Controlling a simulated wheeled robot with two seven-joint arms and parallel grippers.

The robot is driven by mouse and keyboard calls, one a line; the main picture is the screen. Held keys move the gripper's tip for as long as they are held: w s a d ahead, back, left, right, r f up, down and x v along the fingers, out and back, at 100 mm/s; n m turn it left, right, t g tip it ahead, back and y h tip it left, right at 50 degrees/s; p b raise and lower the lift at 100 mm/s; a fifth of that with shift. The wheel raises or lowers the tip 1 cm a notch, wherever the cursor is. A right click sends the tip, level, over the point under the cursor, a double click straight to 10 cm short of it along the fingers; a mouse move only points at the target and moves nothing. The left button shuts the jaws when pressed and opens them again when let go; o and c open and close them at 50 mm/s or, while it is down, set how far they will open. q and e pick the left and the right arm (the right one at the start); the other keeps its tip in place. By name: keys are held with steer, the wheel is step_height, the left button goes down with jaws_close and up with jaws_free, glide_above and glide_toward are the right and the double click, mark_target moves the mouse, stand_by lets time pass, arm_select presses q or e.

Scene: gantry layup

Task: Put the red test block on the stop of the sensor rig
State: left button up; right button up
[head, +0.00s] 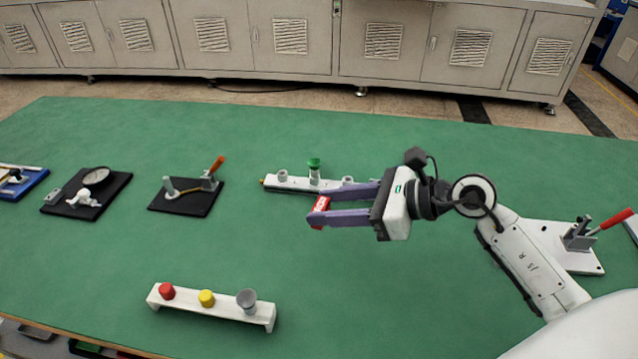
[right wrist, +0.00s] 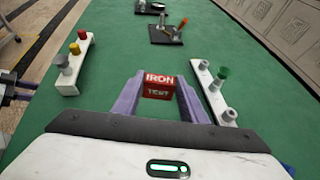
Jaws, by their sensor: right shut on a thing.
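The red test block (head: 319,211) is held between the fingertips of my right gripper (head: 318,206), above the green table. In the right wrist view the block (right wrist: 158,86) shows white lettering between the purple fingers. Behind the gripper lies a white bar (head: 298,184) with a green funnel-shaped piece, grey posts and a brass tip at its left end; the gripper hides part of it. I cannot tell for sure which fixture is the sensor rig, and its stop is not clear. Part of my left gripper (right wrist: 16,97) shows at the left edge of the right wrist view, its jaws unclear.
A white stand (head: 212,308) with red, yellow and grey knobs is at the front. Black plates with a toggle clamp (head: 186,197) and a dial gauge (head: 88,195) stand left. A red-handled clamp (head: 582,237) is at right. The table's centre (head: 250,245) is clear.

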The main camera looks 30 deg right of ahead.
steer(key=w+d+r+m+t+h, duration=0.1)
steer(key=w+d+r+m+h, duration=0.15)
steer(key=w+r, duration=0.2)
steer(key=shift+t+y, duration=0.25)
steer(key=shift+t, duration=0.05)
steer(key=f, duration=0.2)
steer(key=w+d+f, duration=0.1)
steer(key=f, duration=0.2)
steer(key=shift+w+d+f, duration=0.15)
steer(key=shift+f, duration=0.15)
steer(key=shift+n, duration=0.25)
steer(key=shift+f+b, duration=0.3)
steer(key=shift+f, duration=1.95)
steer(key=shift+f, duration=0.15)
steer(key=o, duration=1.3)
